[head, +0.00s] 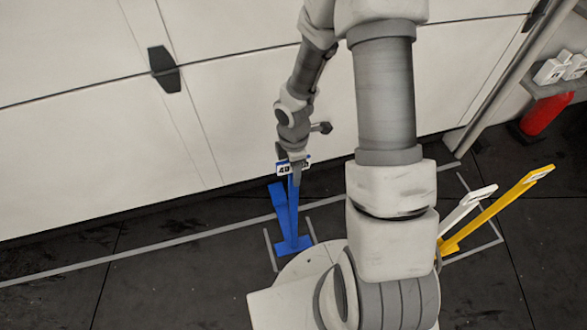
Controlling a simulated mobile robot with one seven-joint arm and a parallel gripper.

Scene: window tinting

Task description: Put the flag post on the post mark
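A blue post (282,212) stands on the dark floor left of my arm, its foot between two short grey floor lines (270,250). It shows as two blue uprights that meet near the foot; I cannot tell if these are one post or two. A white label with dark digits is at the top, partly covered by my gripper (296,172). My gripper points down at the post's top. Its fingers are too small and overlapped to show whether they grip. A white post (466,209) and a yellow post (505,207) lean at the right, their lower ends partly hidden by my arm.
A large pale panelled door (90,130) with dark hinges stands close behind the blue post. Grey lines outline a floor area around the white and yellow posts. A red cylinder (545,113) is by a shelf at the far right. The floor at left is clear.

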